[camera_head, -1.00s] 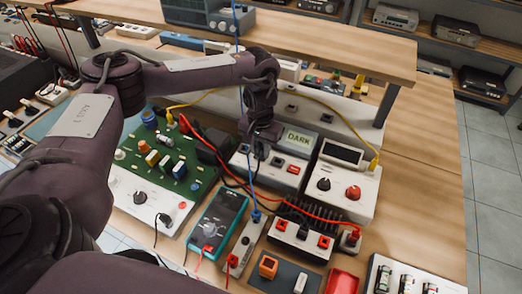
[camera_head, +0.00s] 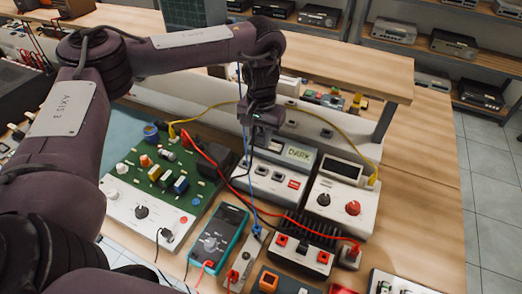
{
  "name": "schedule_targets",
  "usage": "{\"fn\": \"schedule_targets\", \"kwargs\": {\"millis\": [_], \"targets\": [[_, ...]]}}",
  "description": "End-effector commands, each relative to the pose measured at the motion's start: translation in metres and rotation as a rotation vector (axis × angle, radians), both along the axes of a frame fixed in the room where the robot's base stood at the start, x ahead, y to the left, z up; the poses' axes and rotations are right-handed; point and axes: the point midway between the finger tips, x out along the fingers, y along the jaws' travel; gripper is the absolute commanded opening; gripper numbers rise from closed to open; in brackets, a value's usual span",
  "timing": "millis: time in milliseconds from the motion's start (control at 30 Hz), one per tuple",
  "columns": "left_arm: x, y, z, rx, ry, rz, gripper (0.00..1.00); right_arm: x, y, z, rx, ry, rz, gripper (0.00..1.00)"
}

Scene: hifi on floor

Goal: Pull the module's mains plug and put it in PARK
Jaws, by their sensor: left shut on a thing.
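The module (camera_head: 267,186) is a pale grey box with a small display reading DARK (camera_head: 299,154), a red switch and several dark sockets on top. My left gripper (camera_head: 264,130) is above its back left part, pointing down. It is shut on the dark mains plug, which is mostly hidden by the fingers. A black cord runs down from there beside the module's left side. The sockets on the module's top are in sight below the gripper. I cannot make out a PARK label. My right gripper is not in view.
A green circuit board (camera_head: 165,172) lies left of the module, and a teal multimeter (camera_head: 216,236) in front. A white unit with knobs (camera_head: 340,200) and a black finned heatsink (camera_head: 305,228) stand to the right. Yellow, red and blue leads cross the area. A raised shelf (camera_head: 330,70) is behind.

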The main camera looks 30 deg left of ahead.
Motion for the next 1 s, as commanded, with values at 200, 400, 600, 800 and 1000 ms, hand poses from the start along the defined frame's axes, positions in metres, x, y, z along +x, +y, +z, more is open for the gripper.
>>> {"fn": "schedule_targets", "kwargs": {"millis": [200,400,600,800,1000], "targets": [[0.001,0.0,0.057,0.002,-0.004,-0.001,0.06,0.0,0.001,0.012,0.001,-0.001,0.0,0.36],[0.0,0.0,0.081,0.002,0.0,-0.001,0.06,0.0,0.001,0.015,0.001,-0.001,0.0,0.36],[0.003,-0.015,0.051,0.007,0.01,-0.007,0.06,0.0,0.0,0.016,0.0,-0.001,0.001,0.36],[0.004,-0.04,-0.01,0.006,0.009,-0.006,0.06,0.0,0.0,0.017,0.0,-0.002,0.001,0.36],[0.003,-0.054,-0.04,0.001,0.004,0.001,0.06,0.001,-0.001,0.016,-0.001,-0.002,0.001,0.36]]}}
